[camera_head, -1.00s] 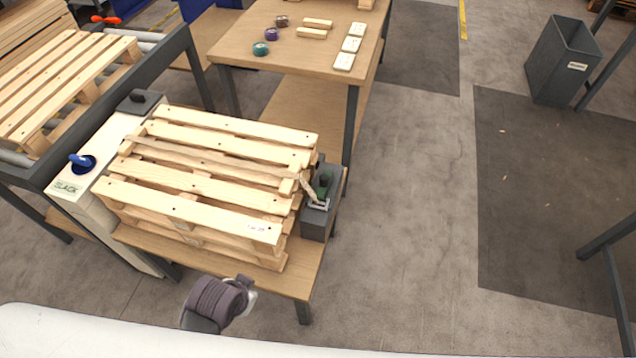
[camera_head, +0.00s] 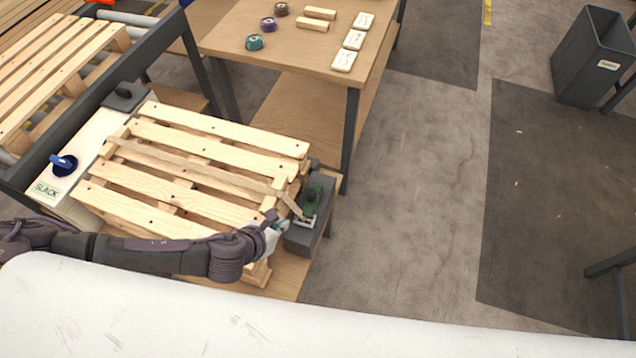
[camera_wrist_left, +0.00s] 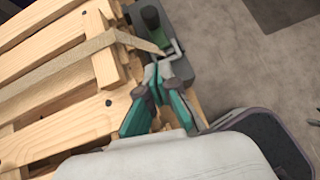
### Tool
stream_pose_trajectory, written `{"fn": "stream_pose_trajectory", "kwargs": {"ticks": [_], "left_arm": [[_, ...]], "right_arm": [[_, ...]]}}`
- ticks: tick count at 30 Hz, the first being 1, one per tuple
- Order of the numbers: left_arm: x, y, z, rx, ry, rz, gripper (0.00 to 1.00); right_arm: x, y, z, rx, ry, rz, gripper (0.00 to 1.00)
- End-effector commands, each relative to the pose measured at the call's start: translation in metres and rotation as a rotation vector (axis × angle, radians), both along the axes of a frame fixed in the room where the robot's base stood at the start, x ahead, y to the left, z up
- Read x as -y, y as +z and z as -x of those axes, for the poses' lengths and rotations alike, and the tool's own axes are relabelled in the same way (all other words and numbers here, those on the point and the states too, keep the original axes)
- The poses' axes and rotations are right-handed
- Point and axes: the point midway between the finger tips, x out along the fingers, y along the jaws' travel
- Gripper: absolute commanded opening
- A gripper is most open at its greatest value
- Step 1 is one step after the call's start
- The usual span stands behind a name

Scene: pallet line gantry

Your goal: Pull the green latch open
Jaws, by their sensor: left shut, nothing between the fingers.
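The green latch (camera_head: 313,198) with its dark knob sits on a dark grey block (camera_head: 301,239) at the right end of the pallet stack. In the left wrist view the latch (camera_wrist_left: 150,17) shows at the top, beside a metal bracket (camera_wrist_left: 173,50). A webbing strap (camera_head: 200,162) runs across the top pallet down to the latch. My left gripper (camera_head: 279,221) is shut and empty, just in front of the latch. In the left wrist view its fingertips (camera_wrist_left: 158,73) are close to the bracket; I cannot tell whether they touch. My right gripper is out of view.
The pallet stack (camera_head: 175,175) lies left of the latch, close to my left arm. A white panel with a blue knob (camera_head: 64,164) marked SLACK stands at its left. A wooden table (camera_head: 300,62) is behind. Open floor lies to the right.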

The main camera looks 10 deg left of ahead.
Motion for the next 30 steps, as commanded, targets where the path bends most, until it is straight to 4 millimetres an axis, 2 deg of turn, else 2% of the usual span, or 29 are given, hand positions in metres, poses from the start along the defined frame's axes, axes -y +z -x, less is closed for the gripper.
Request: {"fn": "stream_pose_trajectory", "kwargs": {"ticks": [3, 5, 12, 14, 17, 24, 30], "left_arm": [[-0.008, -0.004, 0.001, 0.008, -0.035, -0.040, 0.00], [-0.009, -0.005, 0.001, 0.009, -0.041, -0.045, 0.00], [-0.008, -0.004, 0.001, 0.009, -0.040, -0.043, 0.00], [-0.007, -0.005, 0.000, 0.010, -0.039, -0.042, 0.00], [-0.005, -0.009, -0.004, 0.010, -0.040, -0.040, 0.00], [0.006, -0.040, -0.032, 0.010, -0.039, -0.041, 0.00], [0.018, -0.072, -0.059, 0.010, -0.039, -0.040, 0.00]], "right_arm": [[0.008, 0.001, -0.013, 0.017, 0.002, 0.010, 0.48], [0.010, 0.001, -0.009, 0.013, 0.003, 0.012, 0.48], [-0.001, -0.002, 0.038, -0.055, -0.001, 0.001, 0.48], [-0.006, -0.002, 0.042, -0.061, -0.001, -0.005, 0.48], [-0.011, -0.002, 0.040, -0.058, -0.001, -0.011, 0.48], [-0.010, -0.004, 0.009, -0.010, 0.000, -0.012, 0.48], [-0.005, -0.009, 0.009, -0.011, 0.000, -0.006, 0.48]]}}
